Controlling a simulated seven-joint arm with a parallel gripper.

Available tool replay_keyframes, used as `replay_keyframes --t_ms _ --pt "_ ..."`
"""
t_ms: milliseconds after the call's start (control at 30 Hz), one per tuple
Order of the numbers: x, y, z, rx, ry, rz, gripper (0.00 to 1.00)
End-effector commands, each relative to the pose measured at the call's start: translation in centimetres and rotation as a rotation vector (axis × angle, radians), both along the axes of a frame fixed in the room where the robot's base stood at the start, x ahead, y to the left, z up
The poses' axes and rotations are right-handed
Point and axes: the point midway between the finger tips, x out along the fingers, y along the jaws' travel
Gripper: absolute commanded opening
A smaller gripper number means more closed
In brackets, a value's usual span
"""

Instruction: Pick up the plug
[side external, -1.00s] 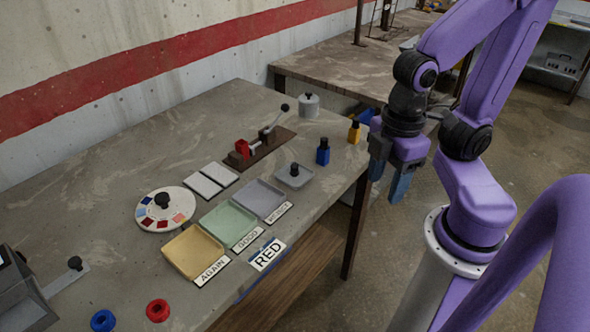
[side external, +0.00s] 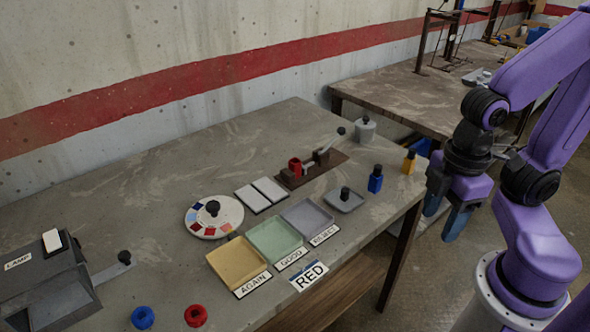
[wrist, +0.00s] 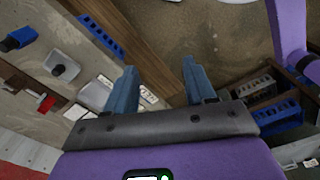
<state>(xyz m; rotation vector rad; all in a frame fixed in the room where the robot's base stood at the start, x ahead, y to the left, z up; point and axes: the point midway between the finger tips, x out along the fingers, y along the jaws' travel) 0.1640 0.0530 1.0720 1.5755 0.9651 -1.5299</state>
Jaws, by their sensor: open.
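I cannot tell for certain which piece is the plug. A blue block with a black top (side external: 375,180) stands upright near the right edge of the table, and it also shows at the upper left of the wrist view (wrist: 20,38). A yellow block with a black top (side external: 409,163) stands behind it near the corner. A red piece (side external: 295,167) sits in a brown lever fixture (side external: 335,160). My gripper (side external: 442,226) hangs past the table's right edge with its fingers pointing down. In the wrist view its fingers (wrist: 158,75) are apart with nothing between them.
A grey dish with a black knob (side external: 344,200), yellow tray (side external: 238,262), green tray (side external: 274,240) and grey tray (side external: 307,218) are on the table (side external: 140,175). A colour disc (side external: 225,213), lamp box (side external: 45,285), red ring (side external: 196,316) and blue ring (side external: 143,318) stand left.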

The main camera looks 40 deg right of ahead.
Motion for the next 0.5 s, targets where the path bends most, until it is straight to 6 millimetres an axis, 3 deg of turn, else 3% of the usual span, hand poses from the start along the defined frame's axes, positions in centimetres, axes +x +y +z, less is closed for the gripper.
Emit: replay_keyframes --t_ms 500 --pt "0.43 0.13 0.06 0.0 0.001 -0.036 0.58"
